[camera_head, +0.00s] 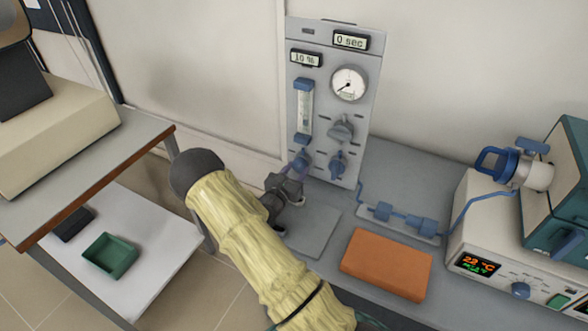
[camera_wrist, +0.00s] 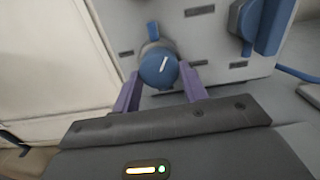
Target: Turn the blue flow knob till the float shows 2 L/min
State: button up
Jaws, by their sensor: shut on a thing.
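The blue flow knob (camera_wrist: 158,69) sits low on the left of the grey gas panel (camera_head: 366,70). In the wrist view its white pointer line is nearly upright, leaning slightly right. My gripper (camera_wrist: 160,88) has its purple fingers on either side of this knob and is shut on it. In the head view the gripper (camera_head: 296,170) partly hides the knob. Above it on the panel is the clear flow tube (camera_head: 305,108) with blue end caps. The float's height and the scale are too small to read.
Beside the knob are another blue knob (camera_head: 338,164) and a grey knob (camera_head: 341,129). A round gauge (camera_head: 349,84) and displays reading 10 % and 0 sec sit higher. An orange block (camera_head: 387,264) and a furnace (camera_head: 485,225) stand to the right.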

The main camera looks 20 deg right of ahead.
jog(key=shift+n, duration=0.5)
jog(key=o, duration=1)
jog(key=b+v, duration=0.1)
jog(key=v, duration=1.6)
jog(key=shift+s+a, duration=0.15)
jog(key=shift+s, duration=0.05)
